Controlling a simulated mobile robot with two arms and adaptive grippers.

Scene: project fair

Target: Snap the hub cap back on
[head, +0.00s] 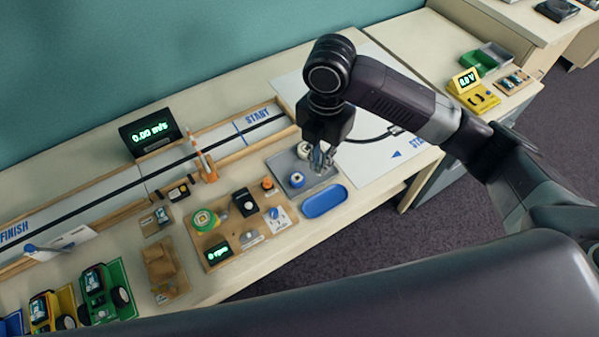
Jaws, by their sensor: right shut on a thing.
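My right gripper (321,160) points down over a small grey tray (313,184) near the table's front edge. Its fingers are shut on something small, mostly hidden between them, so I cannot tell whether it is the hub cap. In the tray, left of the fingers, sits a small white and blue round piece (297,179). Another pale piece (304,151) shows at the tray's back. A green toy car (105,292) and a yellow one (47,311) with black wheels stand at the lower left. My left gripper is out of view.
A wooden board (228,239) with a green round part, a black block and a small display lies left of the tray. A blue oval dish (324,201) is in front of it. A long track (190,155) with an orange-and-white post (206,163) runs behind.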

